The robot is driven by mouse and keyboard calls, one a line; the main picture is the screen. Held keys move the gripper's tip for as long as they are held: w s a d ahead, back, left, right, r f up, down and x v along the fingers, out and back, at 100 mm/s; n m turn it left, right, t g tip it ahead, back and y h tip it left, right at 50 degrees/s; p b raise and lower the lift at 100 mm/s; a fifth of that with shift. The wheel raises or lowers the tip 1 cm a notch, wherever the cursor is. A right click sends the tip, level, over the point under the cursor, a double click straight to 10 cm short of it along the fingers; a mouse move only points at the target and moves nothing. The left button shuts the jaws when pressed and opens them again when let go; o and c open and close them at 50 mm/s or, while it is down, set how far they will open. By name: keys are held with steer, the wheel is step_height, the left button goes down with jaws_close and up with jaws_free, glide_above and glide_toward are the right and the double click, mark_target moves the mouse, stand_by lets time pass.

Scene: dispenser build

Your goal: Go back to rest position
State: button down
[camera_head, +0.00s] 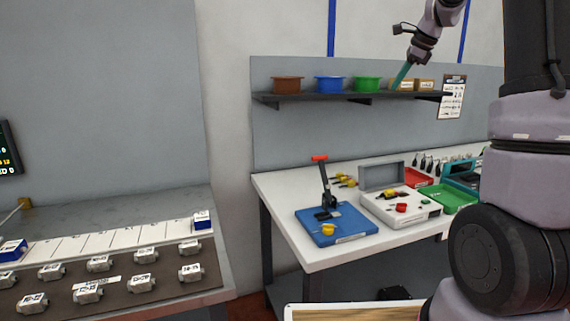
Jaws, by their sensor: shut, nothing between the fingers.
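My gripper (403,76) is high in the upper right of the head view, its teal fingertips pointing down and to the left. It appears shut with nothing in it. It shows in front of the wall shelf, near the tan bins; how far it is from them I cannot tell. My large arm links fill the right edge of the view and hide part of the bench there.
The wall shelf (330,97) holds a brown bin (287,85), a blue bin (329,85) and a green bin (367,84). Below, a white bench (287,190) carries a blue press fixture (336,224) and a green tray (455,198). Another bench with several metal parts stands left.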

steer(key=s+a+r+n, duration=0.1)
steer(key=s+a+n, duration=0.35)
steer(key=s, duration=0.55)
steer(key=s+a+r+n, duration=0.25)
steer(key=s+n, duration=0.25)
steer(key=s, duration=0.6)
steer(key=s+a+f+n+t, duration=0.1)
steer(key=s+f+n, duration=0.2)
steer(key=s, duration=0.3)
steer(key=s+a+f+n+h, duration=0.1)
steer(key=s+a+f+n, duration=0.1)
steer(key=s+n, duration=0.3)
steer(key=shift+s+f+t, duration=0.4)
steer(key=shift+s+f, duration=0.25)
steer(key=shift+s, duration=0.5)
